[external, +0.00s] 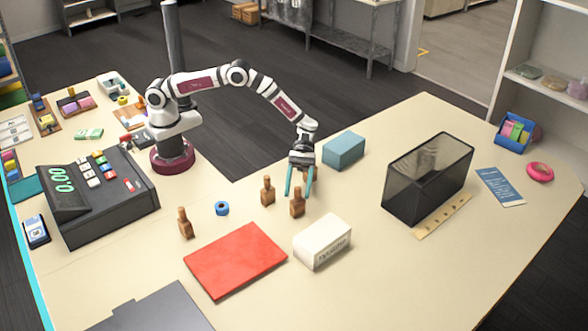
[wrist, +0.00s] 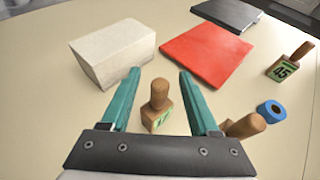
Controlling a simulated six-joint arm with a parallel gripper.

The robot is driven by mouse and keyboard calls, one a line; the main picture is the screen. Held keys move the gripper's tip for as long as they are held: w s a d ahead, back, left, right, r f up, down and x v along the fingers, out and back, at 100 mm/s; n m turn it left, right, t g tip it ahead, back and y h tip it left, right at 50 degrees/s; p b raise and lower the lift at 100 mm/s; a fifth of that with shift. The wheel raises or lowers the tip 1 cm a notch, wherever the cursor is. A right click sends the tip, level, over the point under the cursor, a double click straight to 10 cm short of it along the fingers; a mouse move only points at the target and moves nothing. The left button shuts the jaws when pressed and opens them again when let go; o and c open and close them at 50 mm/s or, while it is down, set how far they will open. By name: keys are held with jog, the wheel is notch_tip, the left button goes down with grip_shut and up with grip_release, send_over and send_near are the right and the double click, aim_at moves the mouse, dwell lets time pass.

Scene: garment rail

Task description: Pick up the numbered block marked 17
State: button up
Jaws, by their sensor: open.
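The third block (external: 185,224), farther left, reads 45 in the wrist view (wrist: 287,64). My gripper (wrist: 158,75) is open, pointing down, with nothing clamped.
A white box (external: 322,242) and a red flat board (external: 235,260) lie near the blocks. A blue tape roll (external: 222,208) sits between the 45 block and the second block. A blue-grey box (external: 343,151) and a dark clear-sided case (external: 428,180) stand to the right.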

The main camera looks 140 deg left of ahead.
jog(key=x, duration=0.3)
jog(key=shift+f, duration=0.2)
grip_shut()
dwell(1.2)
